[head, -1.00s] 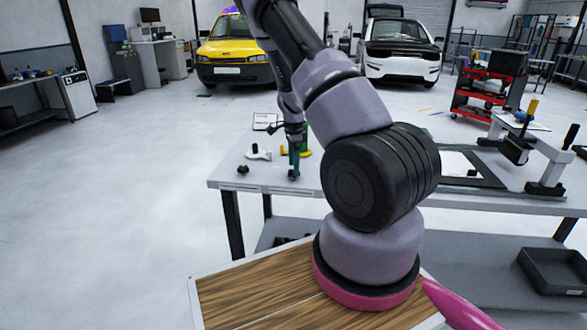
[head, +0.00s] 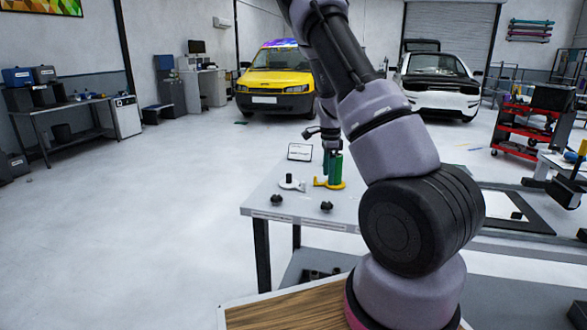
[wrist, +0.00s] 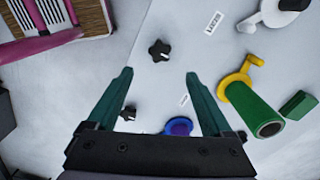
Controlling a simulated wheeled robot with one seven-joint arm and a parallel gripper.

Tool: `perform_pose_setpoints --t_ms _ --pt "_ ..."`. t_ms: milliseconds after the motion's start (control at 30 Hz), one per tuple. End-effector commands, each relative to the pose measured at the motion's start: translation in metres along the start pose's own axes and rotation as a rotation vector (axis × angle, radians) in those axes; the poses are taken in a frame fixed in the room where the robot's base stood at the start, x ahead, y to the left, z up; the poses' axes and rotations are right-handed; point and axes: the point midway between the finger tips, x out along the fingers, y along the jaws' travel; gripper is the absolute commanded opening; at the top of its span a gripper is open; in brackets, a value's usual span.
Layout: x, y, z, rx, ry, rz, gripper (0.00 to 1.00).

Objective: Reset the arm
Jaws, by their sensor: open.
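My gripper (wrist: 158,82) is open in the wrist view, its two dark green fingers apart with nothing between them. A black star-shaped knob (wrist: 159,50) lies on the grey tabletop just beyond the fingertips. A second black knob (wrist: 128,113) is partly behind the left finger, and a blue and purple round piece (wrist: 178,127) shows between the fingers lower down. In the head view, my arm crosses the picture, and my gripper (head: 329,165) hangs over the table close to a green cylinder. Its fingers are hard to separate from that cylinder there.
The green cylinder (wrist: 252,108) with a yellow base (wrist: 238,82) lies right of my fingers. A white piece with a black handle (head: 290,184), two knobs and a sign (head: 300,152) are on the table (head: 262,213). Open floor (head: 120,220) lies to the left.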

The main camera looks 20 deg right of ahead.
Motion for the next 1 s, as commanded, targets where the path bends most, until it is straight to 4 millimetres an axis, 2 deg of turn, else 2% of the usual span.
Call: perform_pose_setpoints --t_ms 133,233,367,467,700,900,1000 --pt "-0.004 0.001 0.002 -0.009 -0.009 -0.004 0.85" --pt "-0.022 0.006 0.009 -0.046 -0.043 -0.023 0.85" --pt "-0.066 0.023 0.028 -0.159 -0.117 -0.073 0.85" --pt "-0.106 0.042 0.043 -0.276 -0.171 -0.128 0.85" --pt "-0.195 0.102 0.071 -0.581 -0.23 -0.286 0.85" --pt "-0.254 0.163 0.084 -0.846 -0.194 -0.433 0.85" --pt "-0.277 0.197 0.087 -0.979 -0.144 -0.505 0.85"
